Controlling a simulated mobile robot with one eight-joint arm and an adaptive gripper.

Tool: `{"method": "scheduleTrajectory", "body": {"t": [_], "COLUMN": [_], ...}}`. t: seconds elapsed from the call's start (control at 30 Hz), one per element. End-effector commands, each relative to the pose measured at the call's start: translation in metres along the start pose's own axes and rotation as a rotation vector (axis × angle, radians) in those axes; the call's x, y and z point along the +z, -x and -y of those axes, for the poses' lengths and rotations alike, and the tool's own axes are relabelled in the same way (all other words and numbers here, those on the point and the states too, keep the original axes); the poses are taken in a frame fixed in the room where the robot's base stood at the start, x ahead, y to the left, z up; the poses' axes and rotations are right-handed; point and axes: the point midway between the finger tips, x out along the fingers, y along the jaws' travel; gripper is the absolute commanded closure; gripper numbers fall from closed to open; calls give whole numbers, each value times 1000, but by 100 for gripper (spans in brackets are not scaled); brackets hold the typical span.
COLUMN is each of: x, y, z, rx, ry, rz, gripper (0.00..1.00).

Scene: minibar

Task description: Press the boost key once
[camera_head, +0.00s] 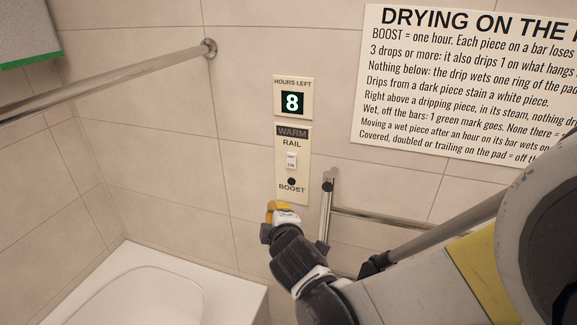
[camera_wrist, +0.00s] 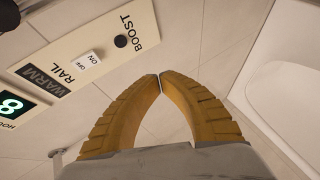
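The boost key is a small dark round button (camera_head: 291,181) above the word BOOST on a cream wall panel (camera_head: 303,165). In the wrist view the key (camera_wrist: 121,41) is up and left of my fingertips, apart from them. My gripper (camera_head: 278,208) is just below the panel in the head view. In the wrist view its two yellow fingers (camera_wrist: 160,78) meet at the tips with nothing between them. The panel also carries a white ON/OFF switch (camera_head: 291,160) under the words WARM RAIL.
An HOURS LEFT display (camera_head: 293,102) above the panel reads 8. A metal bar (camera_head: 110,80) runs at the upper left. A rail (camera_head: 327,205) stands right of the panel. A white basin or tub (camera_head: 160,290) is below. A printed sign (camera_head: 460,90) hangs at the upper right.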

Motion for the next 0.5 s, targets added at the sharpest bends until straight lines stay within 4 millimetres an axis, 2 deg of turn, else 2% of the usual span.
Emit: {"method": "scheduleTrajectory", "body": {"t": [0.17,0.5], "x": [6,27], "y": [-12,-49], "z": [-6,-27], "rx": [0,1], "ry": [-3,-4], "rz": [1,1], "gripper": [100,100]}}
